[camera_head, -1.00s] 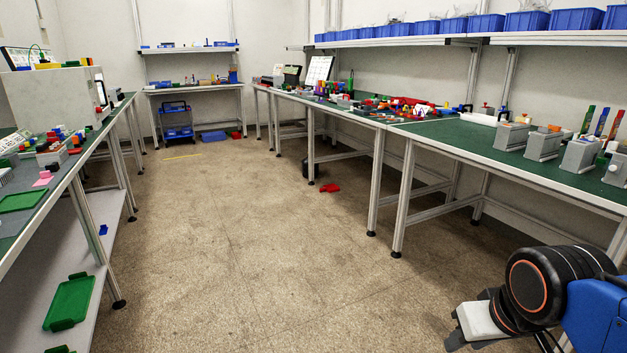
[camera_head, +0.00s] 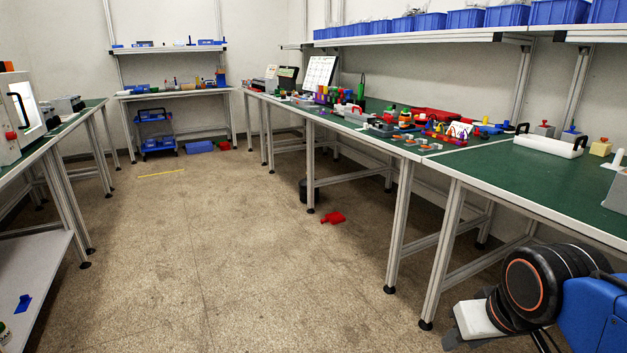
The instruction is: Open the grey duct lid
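I cannot pick out a grey duct lid with certainty in the head view. A small grey box-like thing (camera_head: 67,104) stands on the left bench beside the white machine, too small to make out a lid. At the lower right is the folded end of my arm, black and blue, with a white and grey part that may belong to my gripper (camera_head: 472,325). Its fingers cannot be made out, and nothing is seen held. It is beside the right workbench and far from the left bench.
The right green-topped workbench (camera_head: 490,175) holds a white tray with black handles (camera_head: 550,145) and many small coloured parts. A white machine (camera_head: 20,115) stands on the left bench. A red object (camera_head: 333,217) lies on the floor. A blue cart (camera_head: 155,133) stands at the back. The middle aisle is clear.

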